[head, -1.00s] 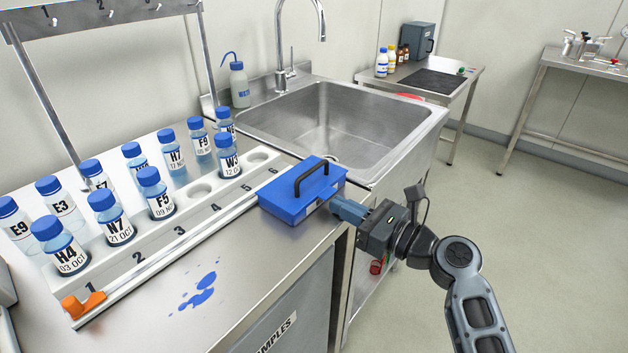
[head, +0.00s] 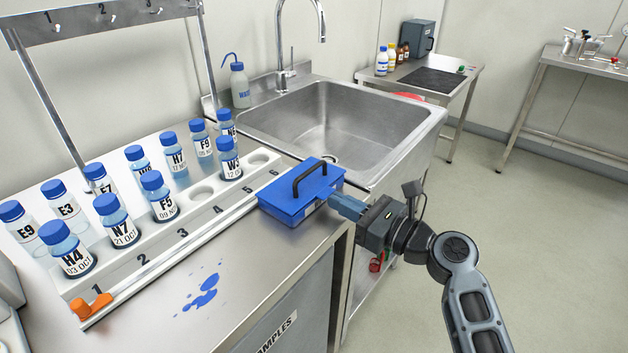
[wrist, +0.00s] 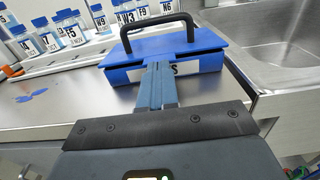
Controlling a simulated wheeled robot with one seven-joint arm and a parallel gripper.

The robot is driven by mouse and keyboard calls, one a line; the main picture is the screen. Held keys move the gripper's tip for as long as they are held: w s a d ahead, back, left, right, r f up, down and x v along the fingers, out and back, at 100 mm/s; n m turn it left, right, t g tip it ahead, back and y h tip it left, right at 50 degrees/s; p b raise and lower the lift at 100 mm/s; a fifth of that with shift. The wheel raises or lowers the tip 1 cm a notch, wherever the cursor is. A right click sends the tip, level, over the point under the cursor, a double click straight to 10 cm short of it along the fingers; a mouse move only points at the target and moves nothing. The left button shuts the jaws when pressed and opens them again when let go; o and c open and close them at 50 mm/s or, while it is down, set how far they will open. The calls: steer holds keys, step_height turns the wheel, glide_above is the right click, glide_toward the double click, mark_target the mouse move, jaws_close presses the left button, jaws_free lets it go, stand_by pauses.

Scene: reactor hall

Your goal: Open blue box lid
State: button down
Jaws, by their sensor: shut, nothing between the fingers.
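The blue box (head: 300,192) sits on the steel counter beside the sink, with a black handle (head: 311,180) standing up from its lid. In the wrist view the box (wrist: 200,69) shows its front face with a white label, and the lid edge appears slightly raised above the body. My gripper (head: 334,200) is shut and empty, its fingertips at the box's near right side. In the wrist view the shut fingers (wrist: 157,75) reach the front face, at or just under the lid's edge; exact contact cannot be told.
A white rack (head: 200,225) with several blue-capped bottles stands left of the box. The sink (head: 330,125) lies just behind it. A blue spill (head: 205,290) and an orange clip (head: 92,305) are on the counter's near part. Open floor is at the right.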

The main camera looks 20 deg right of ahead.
mark_target(306, 176)
steer(key=shift+r+p, duration=2.8)
steer(key=shift+p, duration=0.15)
steer(key=shift+w, duration=0.1)
steer(key=shift+w+a+r+p, duration=0.25)
steer(key=shift+r+p, duration=0.1)
steer(key=shift+w+a+r+p, duration=0.55)
steer(key=shift+w+r+p, duration=0.05)
steer(key=shift+w+r, duration=0.15)
steer(key=shift+w+a+r+p, duration=0.55)
steer(key=shift+w+r+p, duration=0.1)
steer(key=shift+w, duration=0.1)
steer(key=shift+w+a, duration=0.1)
steer(key=shift+w, duration=0.05)
steer(key=shift+x, duration=1.8)
steer(key=shift+w+a, duration=0.15)
steer(key=shift+w, duration=0.05)
steer(key=shift+x, duration=1.3)
